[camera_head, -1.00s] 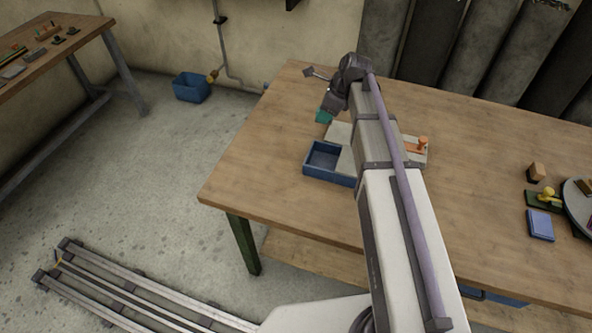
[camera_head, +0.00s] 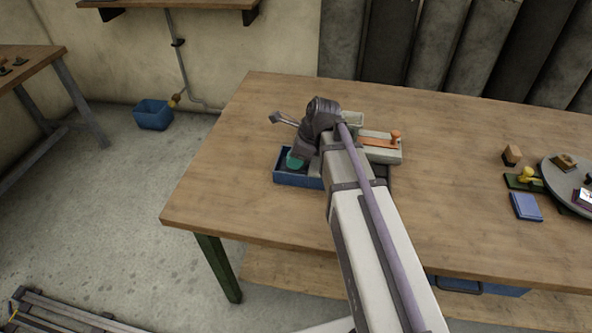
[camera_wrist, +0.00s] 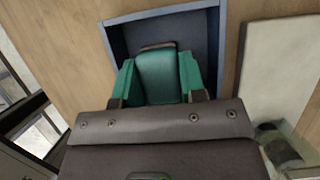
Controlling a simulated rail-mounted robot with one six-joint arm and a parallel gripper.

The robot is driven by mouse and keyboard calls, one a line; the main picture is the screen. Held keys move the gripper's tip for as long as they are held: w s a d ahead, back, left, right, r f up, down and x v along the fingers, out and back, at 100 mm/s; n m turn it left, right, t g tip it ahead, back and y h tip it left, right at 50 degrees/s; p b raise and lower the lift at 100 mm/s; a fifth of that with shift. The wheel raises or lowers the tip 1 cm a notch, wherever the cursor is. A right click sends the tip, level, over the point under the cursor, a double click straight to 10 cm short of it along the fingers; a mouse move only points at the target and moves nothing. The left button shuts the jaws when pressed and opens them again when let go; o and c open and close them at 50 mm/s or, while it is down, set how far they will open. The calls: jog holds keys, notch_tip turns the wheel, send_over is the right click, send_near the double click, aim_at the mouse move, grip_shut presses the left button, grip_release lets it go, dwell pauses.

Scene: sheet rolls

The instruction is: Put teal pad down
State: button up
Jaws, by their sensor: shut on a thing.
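The teal pad (camera_wrist: 158,76) is between the fingers of my gripper (camera_wrist: 157,90) in the wrist view. It has a dark strip along its far edge. My gripper is shut on it. The pad and gripper are over the blue tray (camera_wrist: 224,50), whose dark floor shows beyond the pad. In the head view the teal pad (camera_head: 294,160) shows just under my gripper, above the blue tray (camera_head: 298,180). My wrist hides part of the tray. I cannot tell whether the pad touches the tray floor.
A pale block (camera_wrist: 275,70) stands right beside the tray. Behind my arm is a grey board with an orange-handled tool (camera_head: 380,142). A blue pad (camera_head: 525,206), a yellow-knobbed stamp (camera_head: 526,174) and a round grey stand (camera_head: 565,172) are at the right. The table's middle right is clear.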

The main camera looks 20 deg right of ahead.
notch_tip(320, 180, down, 3)
jog(key=shift+f+b, duration=0.1)
jog(key=shift+b, duration=0.6)
jog(key=shift+r, duration=0.3)
jog(key=shift+f, duration=0.15)
jog(key=o, duration=0.6)
jog(key=shift+o, duration=0.2)
